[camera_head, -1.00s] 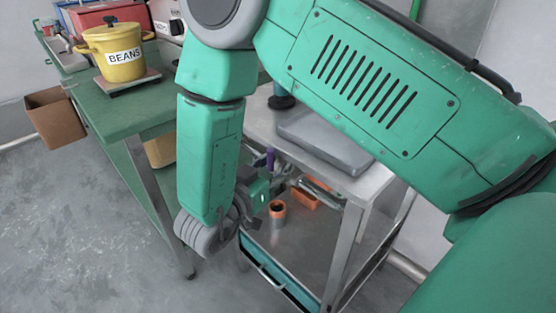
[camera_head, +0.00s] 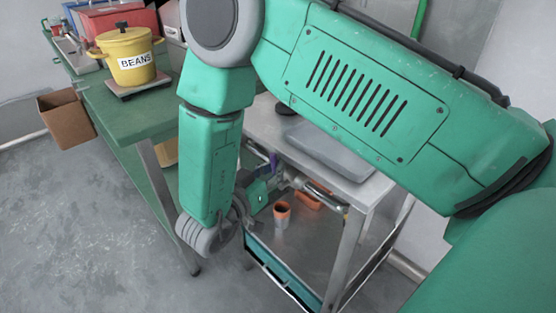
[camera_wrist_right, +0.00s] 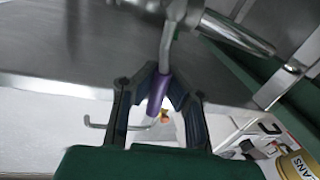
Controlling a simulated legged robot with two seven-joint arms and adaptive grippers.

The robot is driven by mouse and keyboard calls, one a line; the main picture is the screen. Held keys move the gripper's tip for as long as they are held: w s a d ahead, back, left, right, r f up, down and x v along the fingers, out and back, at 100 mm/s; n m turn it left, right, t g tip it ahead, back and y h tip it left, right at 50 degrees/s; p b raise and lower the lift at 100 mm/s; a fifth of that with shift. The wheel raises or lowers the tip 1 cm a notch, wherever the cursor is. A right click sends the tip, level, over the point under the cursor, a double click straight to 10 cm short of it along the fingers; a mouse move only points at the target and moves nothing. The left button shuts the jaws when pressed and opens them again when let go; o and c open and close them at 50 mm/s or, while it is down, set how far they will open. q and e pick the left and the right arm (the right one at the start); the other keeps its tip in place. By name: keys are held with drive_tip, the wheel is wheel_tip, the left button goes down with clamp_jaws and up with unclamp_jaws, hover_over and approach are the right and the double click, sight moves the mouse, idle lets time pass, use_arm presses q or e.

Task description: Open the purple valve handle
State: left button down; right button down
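The purple valve handle (camera_wrist_right: 158,92) is a purple grip on the end of a thin grey lever, seen in the middle of the right wrist view. The lever runs up to a metal pipe (camera_wrist_right: 225,28). My right gripper (camera_wrist_right: 162,74) has its two dark fingers on either side of the purple grip, with the tips drawn in close against it. In the head view a small bit of purple handle (camera_head: 273,160) shows beside my right gripper (camera_head: 262,187), which is partly hidden by my forearm. My left gripper is not in view.
A metal cart (camera_head: 352,225) holds a grey tray on top and an orange cup (camera_head: 282,214) on its lower shelf. A green table (camera_head: 133,113) at left carries a yellow BEANS pot (camera_head: 131,60). The floor at left is clear.

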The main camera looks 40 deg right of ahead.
drive_tip(key=shift+w+a+f+n+g+y+p, duration=0.15)
drive_tip(key=shift+w+n+p, duration=0.25)
drive_tip(key=shift+n+p, duration=0.5)
drive_tip(key=shift+w+f+n+g+y+p, duration=0.1)
drive_tip(key=shift+w+f+n+p, duration=0.3)
drive_tip(key=shift+n+p, duration=0.45)
drive_tip(key=shift+w+a+f+n+g+y+p, duration=0.15)
drive_tip(key=shift+w+n+p, duration=0.3)
drive_tip(key=shift+n+p, duration=0.4)
drive_tip(key=c, duration=1.7)
unclamp_jaws()
drive_tip(key=shift+o, duration=0.7)
drive_tip(key=shift+a+r, duration=0.1)
